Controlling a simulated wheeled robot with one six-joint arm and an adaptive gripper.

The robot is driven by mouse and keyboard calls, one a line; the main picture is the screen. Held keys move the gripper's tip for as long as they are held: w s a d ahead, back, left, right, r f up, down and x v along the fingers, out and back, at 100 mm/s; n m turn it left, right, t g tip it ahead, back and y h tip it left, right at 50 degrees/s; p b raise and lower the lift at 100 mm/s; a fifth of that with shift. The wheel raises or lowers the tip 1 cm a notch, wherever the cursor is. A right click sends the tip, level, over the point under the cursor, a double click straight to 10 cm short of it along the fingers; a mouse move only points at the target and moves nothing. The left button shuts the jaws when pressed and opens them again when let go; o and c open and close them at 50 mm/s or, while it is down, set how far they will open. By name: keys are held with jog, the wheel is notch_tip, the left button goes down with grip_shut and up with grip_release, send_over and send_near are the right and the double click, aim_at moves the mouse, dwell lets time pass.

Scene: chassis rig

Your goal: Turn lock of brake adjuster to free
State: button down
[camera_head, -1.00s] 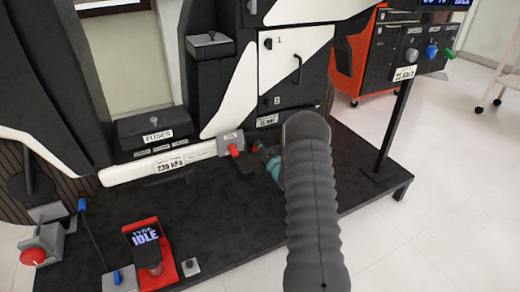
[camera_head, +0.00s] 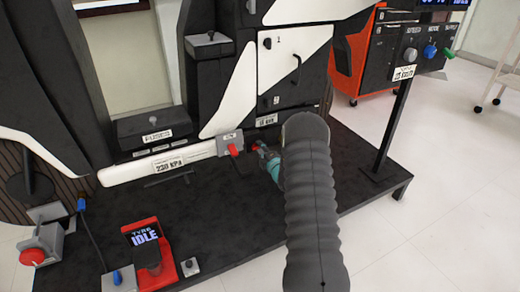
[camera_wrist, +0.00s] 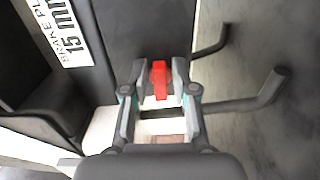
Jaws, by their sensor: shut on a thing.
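A red lock tab (camera_wrist: 159,80) stands between my fingertips in the wrist view, below and right of a white brake label reading 15 mm (camera_wrist: 62,32). My gripper (camera_wrist: 158,84) is shut on this tab, with a fingertip against each side. In the head view my gripper (camera_head: 263,152) is at the low front of the rig, under the same label (camera_head: 267,120), with a little red (camera_head: 257,146) showing at its tips. My arm hides much of the adjuster there. A dark bent lever (camera_wrist: 245,100) sticks out right of my fingers.
A grey box with a red knob (camera_head: 233,150) sits close left of my gripper. A second dark hooked bar (camera_wrist: 213,45) shows in the wrist view. A post with a control panel (camera_head: 405,50) stands to the right.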

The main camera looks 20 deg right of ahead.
jog(key=c, duration=1.2)
grip_release()
jog(key=shift+o, duration=0.2)
jog(key=s, duration=1.2)
jog(key=shift+d, duration=0.2)
